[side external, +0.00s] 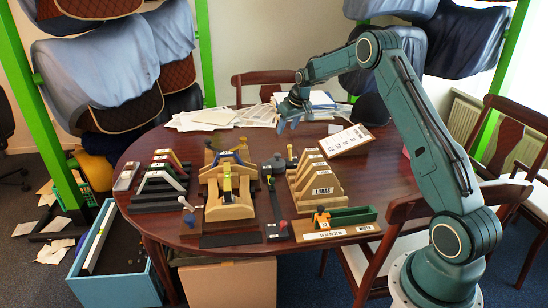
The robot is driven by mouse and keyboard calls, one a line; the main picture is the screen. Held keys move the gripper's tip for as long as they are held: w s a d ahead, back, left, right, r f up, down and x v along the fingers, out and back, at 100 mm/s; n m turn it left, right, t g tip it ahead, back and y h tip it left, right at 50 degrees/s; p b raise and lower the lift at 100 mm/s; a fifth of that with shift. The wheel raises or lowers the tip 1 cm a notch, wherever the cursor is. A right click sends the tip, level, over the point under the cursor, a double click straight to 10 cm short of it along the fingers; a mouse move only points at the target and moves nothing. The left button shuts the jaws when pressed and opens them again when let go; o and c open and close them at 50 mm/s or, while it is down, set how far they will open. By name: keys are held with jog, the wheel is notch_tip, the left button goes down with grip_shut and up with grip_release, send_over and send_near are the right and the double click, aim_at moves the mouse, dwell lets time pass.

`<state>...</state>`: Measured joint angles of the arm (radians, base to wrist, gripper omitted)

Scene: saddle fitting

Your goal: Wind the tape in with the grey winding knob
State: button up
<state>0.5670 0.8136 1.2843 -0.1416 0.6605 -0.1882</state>
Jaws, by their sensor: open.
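A dark grey round body (275,163) stands on the table right of the middle wooden stand, with a small knob-like part at its top. I cannot tell for sure that this part is the grey winding knob. A dark strip (275,205), perhaps the tape, runs from it toward the table's front edge. A small grey knob on a stem (186,203) stands at the front left. My gripper (295,122) is open and empty above the back of the table, behind the dark grey body and apart from it.
A wooden stand (230,210) with a yellow upright part is left of the strip. Wooden arches (318,178) stand to the right, and coloured arches (165,172) to the left. Papers (205,118) and a propped clipboard (346,138) lie behind. A green tray (352,214) is front right.

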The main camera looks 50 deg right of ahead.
aim_at(278, 155)
jog(key=shift+d+f, duration=0.25)
jog(key=shift+f, duration=0.05)
jog(key=shift+x, duration=6.85)
jog(key=c, duration=1)
